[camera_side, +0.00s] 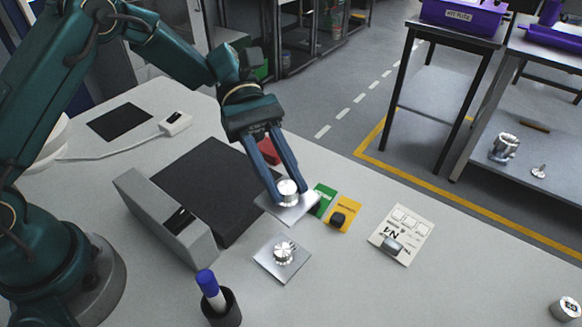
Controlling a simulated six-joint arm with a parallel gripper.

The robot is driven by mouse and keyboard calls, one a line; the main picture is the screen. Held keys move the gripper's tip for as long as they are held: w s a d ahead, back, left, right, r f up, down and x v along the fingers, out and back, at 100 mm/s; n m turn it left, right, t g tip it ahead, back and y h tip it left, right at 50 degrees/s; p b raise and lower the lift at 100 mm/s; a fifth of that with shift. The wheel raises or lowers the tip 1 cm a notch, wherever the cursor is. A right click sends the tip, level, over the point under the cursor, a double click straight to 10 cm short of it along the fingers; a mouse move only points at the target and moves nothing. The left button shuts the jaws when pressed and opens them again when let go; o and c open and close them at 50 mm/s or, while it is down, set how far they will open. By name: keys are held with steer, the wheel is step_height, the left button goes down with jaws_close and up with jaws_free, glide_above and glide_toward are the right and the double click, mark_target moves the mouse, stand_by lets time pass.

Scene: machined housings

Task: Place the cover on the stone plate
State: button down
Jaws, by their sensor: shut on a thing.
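My gripper (287,190) has its two blue fingers shut on a silvery round boss. A flat square metal plate shows right under the boss, and together they look like the cover (289,211). I cannot tell whether it touches the table or hangs just above it. The stone plate appears to be the large dark flat slab (213,178) to the left of the gripper. The cover is beyond the slab's right edge. A similar silvery round part on a square plate (283,252) sits on the table nearer the camera.
A long grey block (165,220) borders the slab's left side. A pen cup (224,310) stands at the front. A red object (269,150) is behind the fingers.

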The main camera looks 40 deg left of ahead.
steer(key=s+a+r+n+t, duration=0.1)
steer(key=a+n+t, duration=0.1)
steer(key=a, duration=0.7)
steer(key=s+a+r+n+t+h, duration=0.1)
steer(key=a+r+t, duration=0.1)
steer(key=a, duration=0.7)
steer(key=s+a+r+n+t, duration=0.1)
steer(key=s+a+n+t, duration=0.1)
steer(key=a, duration=0.7)
glide_above(217, 170)
step_height(217, 170, down, 6)
steer(key=shift+a+f, duration=0.1)
steer(key=shift+f, duration=2.2)
steer(key=shift+f, duration=0.15)
steer(key=c, duration=0.6)
jaws_free()
